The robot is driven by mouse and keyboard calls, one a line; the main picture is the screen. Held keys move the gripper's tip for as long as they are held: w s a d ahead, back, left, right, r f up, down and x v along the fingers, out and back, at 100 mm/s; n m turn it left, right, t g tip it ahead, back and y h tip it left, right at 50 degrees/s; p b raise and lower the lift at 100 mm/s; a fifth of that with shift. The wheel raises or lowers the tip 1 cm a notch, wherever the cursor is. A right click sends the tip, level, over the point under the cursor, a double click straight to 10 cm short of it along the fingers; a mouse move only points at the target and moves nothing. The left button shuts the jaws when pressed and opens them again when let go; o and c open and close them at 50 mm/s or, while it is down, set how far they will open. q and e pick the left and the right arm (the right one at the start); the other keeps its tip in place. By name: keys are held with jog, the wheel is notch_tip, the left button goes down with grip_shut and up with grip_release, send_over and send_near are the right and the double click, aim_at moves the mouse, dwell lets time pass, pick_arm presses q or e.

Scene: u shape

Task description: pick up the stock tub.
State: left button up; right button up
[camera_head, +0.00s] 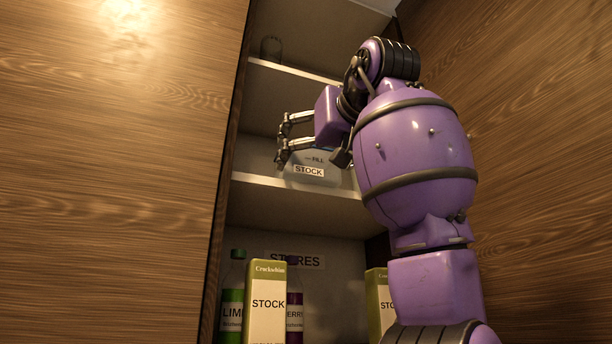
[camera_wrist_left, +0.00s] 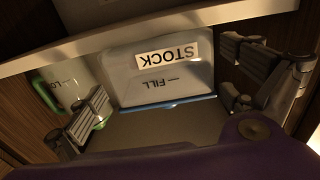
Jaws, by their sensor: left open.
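The stock tub (camera_head: 309,172) is a pale, see-through tub with a white STOCK label and a FILL mark. It stands on the middle shelf (camera_head: 290,192) of the cupboard, partly hidden by my left gripper (camera_head: 281,140). In the left wrist view, the tub (camera_wrist_left: 160,72) appears upside down, with a blue edge along its lower side in the picture. My left gripper (camera_wrist_left: 164,72) is open there, one finger toward each side of the tub. I cannot tell whether either finger touches it. My right gripper is not in view.
A dark glass (camera_head: 271,48) is on the shelf above. Below are STOCK boxes (camera_head: 266,300) and a green bottle (camera_head: 233,300). Wooden panels (camera_head: 120,180) flank the opening.

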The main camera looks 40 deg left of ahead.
pick_arm(q)
jog(key=shift+x, duration=1)
jog(key=shift+s+d, duration=0.1)
jog(key=shift+d, duration=0.05)
jog(key=c, duration=0.9)
jog(key=shift+c, duration=0.2)
